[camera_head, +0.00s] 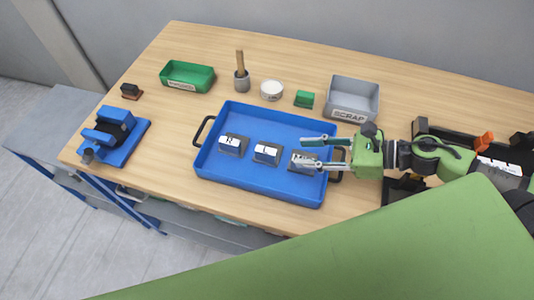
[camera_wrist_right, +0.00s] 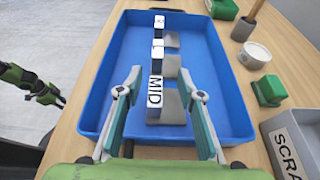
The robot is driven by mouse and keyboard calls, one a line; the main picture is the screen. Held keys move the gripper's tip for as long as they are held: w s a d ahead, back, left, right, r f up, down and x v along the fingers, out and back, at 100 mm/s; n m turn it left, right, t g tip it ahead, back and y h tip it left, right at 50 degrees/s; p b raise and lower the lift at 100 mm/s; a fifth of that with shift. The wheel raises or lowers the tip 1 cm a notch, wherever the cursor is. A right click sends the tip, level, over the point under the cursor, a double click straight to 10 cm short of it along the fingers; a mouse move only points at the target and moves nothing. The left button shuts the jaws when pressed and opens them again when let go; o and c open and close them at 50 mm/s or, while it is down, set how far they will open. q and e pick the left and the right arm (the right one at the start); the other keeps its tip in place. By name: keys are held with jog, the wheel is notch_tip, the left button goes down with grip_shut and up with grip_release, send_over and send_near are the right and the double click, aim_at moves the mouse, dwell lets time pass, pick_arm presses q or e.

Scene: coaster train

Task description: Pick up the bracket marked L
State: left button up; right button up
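Three grey brackets with white labels stand in a row in the blue tray (camera_head: 262,188). The middle one (camera_head: 267,153) appears to be marked L; it also shows beyond the nearest bracket in the right wrist view (camera_wrist_right: 158,53). The bracket marked MID (camera_wrist_right: 155,90) is nearest my right gripper. My right gripper (camera_head: 309,152) is open and empty, its fingers reaching over the tray's right end. In the right wrist view the MID bracket shows between the fingers. My left gripper (camera_wrist_right: 40,88) seems to show at that view's left edge, away from the tray; its fingers are unclear.
The third bracket (camera_head: 232,145) stands at the left of the row. Behind the tray are a green bin (camera_head: 188,78), a pot with a wooden handle (camera_head: 242,80), a white round container (camera_head: 272,90), a green block (camera_head: 304,99) and a grey SCRAP bin (camera_head: 352,100). A blue fixture (camera_head: 117,135) stands left.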

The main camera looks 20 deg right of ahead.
aim_at(271, 151)
jog(key=shift+x, duration=2.4)
jog(key=shift+w+a+r+p, duration=0.1)
jog(key=shift+w+a+p, duration=0.2)
jog(key=shift+a+p, duration=0.4)
jog(key=p+x, duration=0.2)
jog(key=shift+w+a, duration=0.15)
jog(key=shift+a, duration=0.15)
jog(key=shift+w+a+f, duration=0.25)
jog(key=shift+a+f, duration=0.2)
jog(key=shift+f, duration=0.15)
jog(key=shift+c, duration=0.4)
grip_shut()
